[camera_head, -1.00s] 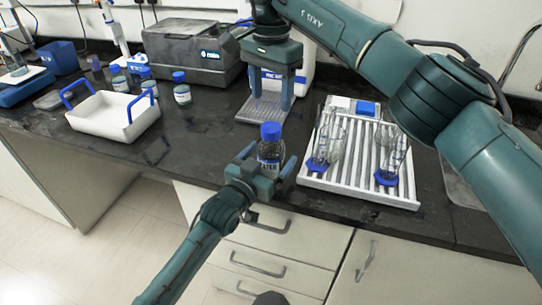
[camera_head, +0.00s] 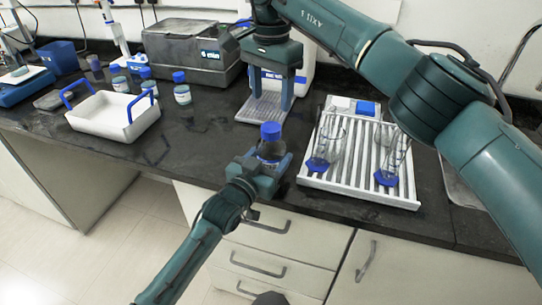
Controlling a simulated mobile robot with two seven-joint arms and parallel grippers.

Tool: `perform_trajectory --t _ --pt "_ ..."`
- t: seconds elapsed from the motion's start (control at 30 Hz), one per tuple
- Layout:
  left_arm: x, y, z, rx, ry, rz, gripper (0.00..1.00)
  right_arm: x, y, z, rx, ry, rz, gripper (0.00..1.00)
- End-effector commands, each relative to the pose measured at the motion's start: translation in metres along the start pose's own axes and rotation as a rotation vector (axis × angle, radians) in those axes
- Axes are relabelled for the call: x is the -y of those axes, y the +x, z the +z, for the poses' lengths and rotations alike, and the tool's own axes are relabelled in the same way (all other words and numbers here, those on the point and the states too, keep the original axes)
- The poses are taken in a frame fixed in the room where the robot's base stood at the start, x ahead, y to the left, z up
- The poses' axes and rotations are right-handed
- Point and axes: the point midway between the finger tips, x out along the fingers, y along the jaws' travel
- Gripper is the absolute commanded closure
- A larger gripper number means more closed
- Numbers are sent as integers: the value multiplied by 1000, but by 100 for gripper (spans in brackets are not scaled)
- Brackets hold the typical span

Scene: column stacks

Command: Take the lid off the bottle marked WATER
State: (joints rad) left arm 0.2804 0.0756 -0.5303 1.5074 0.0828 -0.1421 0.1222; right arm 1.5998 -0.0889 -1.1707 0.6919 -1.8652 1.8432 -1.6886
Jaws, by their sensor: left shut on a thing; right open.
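The bottle (camera_head: 270,150) stands upright near the front edge of the bench, with its blue lid (camera_head: 271,132) on. My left gripper (camera_head: 269,165) is shut around the bottle's body and hides its lower part and label. The label showed "ATER" in the earlier frame. My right gripper (camera_head: 268,99) is open and empty, fingers pointing down, above and behind the bottle, in front of a white machine.
A white drying rack (camera_head: 358,192) with glassware and blue bases stands to the right of the bottle. A white tray (camera_head: 112,118) with blue handles, several blue-capped bottles (camera_head: 182,92) and a grey machine (camera_head: 192,55) stand to the left. The bench between is clear.

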Motion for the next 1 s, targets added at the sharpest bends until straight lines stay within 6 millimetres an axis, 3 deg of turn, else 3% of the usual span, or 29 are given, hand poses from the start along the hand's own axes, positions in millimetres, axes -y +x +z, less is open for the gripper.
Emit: perform_trajectory --t 0.3,0.47,1.0 --pt "0 0 0 1 1 0 89 0 0 0 0 16 0 40" --pt "0 0 0 1 1 0 100 0 0 0 -2 167 0 40" --pt "0 0 1 1 1 0 100 1 0 0 -2 1343 -3 40"
